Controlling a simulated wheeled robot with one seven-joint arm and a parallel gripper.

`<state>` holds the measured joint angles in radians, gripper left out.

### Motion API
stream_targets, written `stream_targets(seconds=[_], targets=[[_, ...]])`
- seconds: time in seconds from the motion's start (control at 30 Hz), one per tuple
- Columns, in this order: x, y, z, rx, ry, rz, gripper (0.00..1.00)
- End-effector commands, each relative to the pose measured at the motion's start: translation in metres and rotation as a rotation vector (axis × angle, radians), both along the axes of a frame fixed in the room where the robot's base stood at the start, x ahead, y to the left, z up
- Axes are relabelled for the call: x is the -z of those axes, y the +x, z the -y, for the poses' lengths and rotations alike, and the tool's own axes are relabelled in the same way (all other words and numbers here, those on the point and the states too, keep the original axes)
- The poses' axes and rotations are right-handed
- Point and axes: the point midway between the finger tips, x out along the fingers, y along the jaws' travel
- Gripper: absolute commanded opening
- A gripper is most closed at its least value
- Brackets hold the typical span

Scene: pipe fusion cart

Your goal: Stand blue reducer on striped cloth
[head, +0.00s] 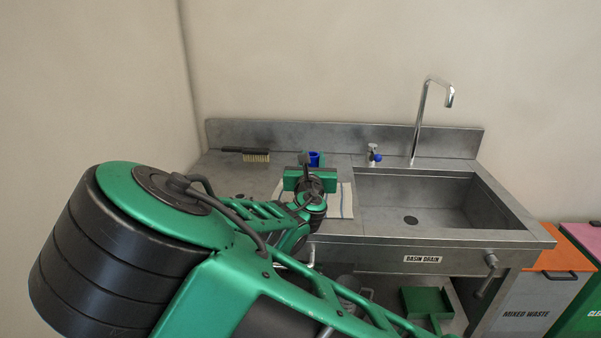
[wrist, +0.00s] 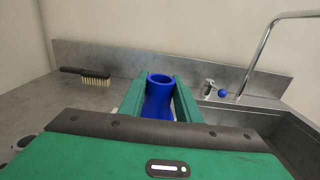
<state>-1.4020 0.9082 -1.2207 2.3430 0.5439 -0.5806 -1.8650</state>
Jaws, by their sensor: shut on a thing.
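The blue reducer (wrist: 158,98) is upright between the two green fingers of my gripper (wrist: 159,100) in the wrist view, with its open round end up. My gripper is shut on it. In the head view only the top of the blue reducer (head: 315,158) shows behind my gripper (head: 311,172). The striped cloth (head: 345,200), white with blue stripes, lies on the steel counter left of the basin, partly hidden by my gripper and arm. The reducer's lower end is hidden, so I cannot tell whether it touches the cloth.
A brush (head: 250,154) lies at the counter's back left. The sink basin (head: 415,205) is to the right, with a tall tap (head: 419,120) and a small blue-knobbed valve (head: 373,155) behind. A raised backsplash (head: 290,133) runs along the wall. Waste bins (head: 540,290) stand right.

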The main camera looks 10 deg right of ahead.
Motion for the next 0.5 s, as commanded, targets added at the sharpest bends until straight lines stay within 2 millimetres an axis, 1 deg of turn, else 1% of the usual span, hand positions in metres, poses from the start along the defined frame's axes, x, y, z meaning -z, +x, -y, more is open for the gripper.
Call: stream_targets(seconds=[0.03, 0.1, 0.23, 0.33, 0.5], targets=[[0.006, 0.010, 0.006, 0.005, -0.004, 0.000, 0.00], [0.014, 0.022, 0.011, 0.005, -0.004, 0.000, 0.00], [0.025, 0.038, 0.016, 0.003, -0.002, -0.001, 0.00], [0.029, 0.045, 0.018, 0.002, 0.000, 0.000, 0.00], [0.038, 0.047, 0.018, 0.001, -0.003, -0.002, 0.00]])
